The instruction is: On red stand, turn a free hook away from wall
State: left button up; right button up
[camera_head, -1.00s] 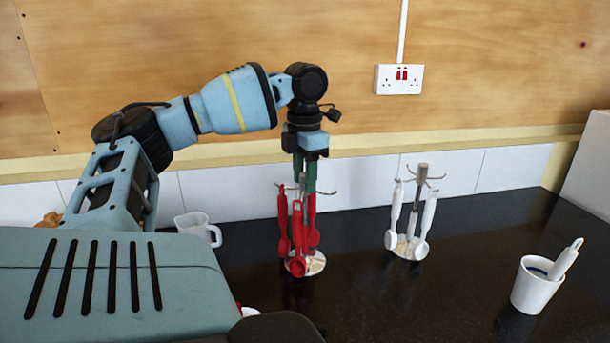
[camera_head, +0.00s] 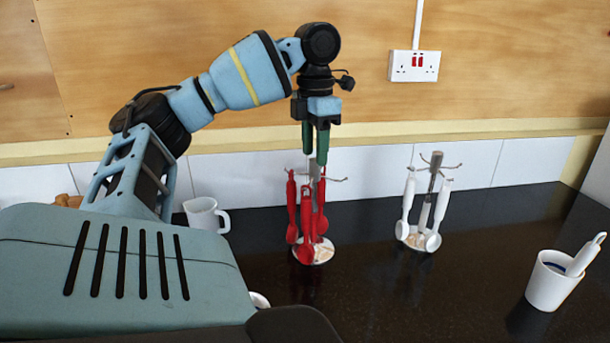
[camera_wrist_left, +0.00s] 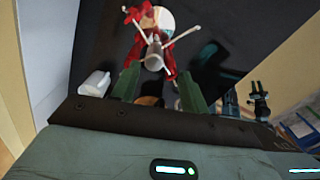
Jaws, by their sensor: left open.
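The red stand is a metal post on a round pale base (camera_head: 325,250), with several red utensils (camera_head: 307,225) hanging from its hooks. A bare hook (camera_head: 338,180) points right, roughly along the wall. My left gripper (camera_head: 315,158) points down over the post top, its green fingers open. In the left wrist view my left gripper's fingers (camera_wrist_left: 158,88) stand apart on either side of the post (camera_wrist_left: 153,55). A bare hook (camera_wrist_left: 184,37) reaches up and right there. Whether the fingers touch any hook cannot be told. My right gripper is not in view.
A second stand with white utensils (camera_head: 425,205) is to the right. A white mug (camera_head: 205,214) stands left of the red stand. A white cup (camera_head: 548,288) with a utensil is at front right. Tiled wall (camera_head: 375,175) runs close behind; dark counter (camera_head: 420,290) in front is clear.

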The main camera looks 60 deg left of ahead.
pick_arm(q)
jog(key=s+d+r+p, duration=0.1)
jog(key=s+d, duration=0.7)
jog(key=d, duration=0.4)
jog(key=shift+s+d+r+p, duration=0.15)
jog(key=shift+s+r+p, duration=0.1)
jog(key=shift+s+p, duration=0.15)
